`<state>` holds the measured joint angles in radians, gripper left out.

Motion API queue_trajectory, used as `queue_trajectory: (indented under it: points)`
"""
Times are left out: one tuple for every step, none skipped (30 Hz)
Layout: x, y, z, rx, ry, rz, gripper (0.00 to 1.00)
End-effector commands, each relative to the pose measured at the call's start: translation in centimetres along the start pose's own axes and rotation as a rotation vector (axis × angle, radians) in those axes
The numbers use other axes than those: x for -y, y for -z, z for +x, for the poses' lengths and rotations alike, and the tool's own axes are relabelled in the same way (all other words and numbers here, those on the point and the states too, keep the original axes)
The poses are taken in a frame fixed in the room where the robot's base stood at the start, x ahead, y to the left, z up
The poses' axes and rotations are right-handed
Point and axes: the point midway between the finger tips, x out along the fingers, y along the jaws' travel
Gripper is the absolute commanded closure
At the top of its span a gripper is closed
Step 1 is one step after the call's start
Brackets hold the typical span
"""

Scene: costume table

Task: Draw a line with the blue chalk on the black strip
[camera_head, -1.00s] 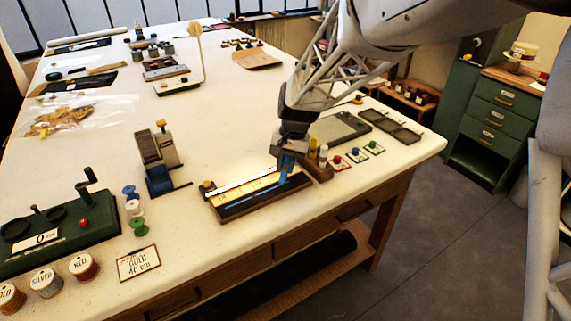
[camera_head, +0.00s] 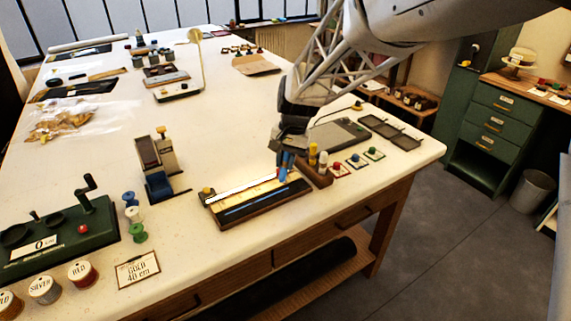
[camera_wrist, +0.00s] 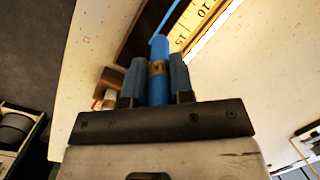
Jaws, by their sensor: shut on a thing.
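My gripper (camera_head: 285,160) is shut on the blue chalk (camera_wrist: 159,75), with one dark blue finger on each side of it in the wrist view. The chalk has a tan band around it. The black strip (camera_head: 240,215) lies in a wooden-edged board near the table's front edge, beside a yellow ruler. A blue line shows along part of the strip. The gripper is at the strip's right end, and the chalk's tip appears at or just above the board there; contact is unclear. The strip also shows in the wrist view (camera_wrist: 146,28).
A wooden holder (camera_head: 318,178) with yellow and white sticks stands close to the gripper's right. Small coloured cards lie beyond it. A stamp-like device (camera_head: 158,165) stands left of the board. The table in front of the board is clear.

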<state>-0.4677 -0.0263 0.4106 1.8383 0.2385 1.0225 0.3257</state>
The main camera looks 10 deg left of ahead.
Motion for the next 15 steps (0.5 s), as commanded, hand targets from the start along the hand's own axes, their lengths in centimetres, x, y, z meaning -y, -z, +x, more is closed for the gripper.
queue_trajectory:
  points:
    - [0.0,0.0,-0.2,-0.001,0.0,0.0,1.0]
    - [0.1,0.0,-0.4,-0.001,0.0,0.0,1.0]
    - [0.1,-0.1,-0.5,-0.001,0.0,0.0,1.0]
    - [0.1,-0.1,-0.7,-0.001,0.0,0.0,1.0]
    - [0.1,-0.1,-0.8,-0.001,0.0,0.0,1.0]
    - [0.1,-0.1,-0.9,-0.001,0.0,0.0,1.0]
    - [0.2,-0.2,-1.1,-0.001,0.0,0.0,1.0]
    - [0.2,-0.2,-1.2,-0.001,0.0,0.0,1.0]
    - [0.2,-0.2,-1.4,-0.001,0.0,0.0,1.0]
    - [0.2,-0.2,-1.5,-0.001,0.0,-0.001,1.0]
    - [0.2,-0.3,-1.6,-0.001,0.0,-0.001,1.0]
    - [0.3,-0.3,-1.8,-0.001,0.0,-0.001,1.0]
    - [0.3,-0.3,-1.9,-0.001,0.0,-0.001,1.0]
    - [0.3,-0.3,-2.0,-0.001,0.0,-0.001,1.0]
    - [0.3,-0.4,-2.2,-0.001,0.0,-0.001,1.0]
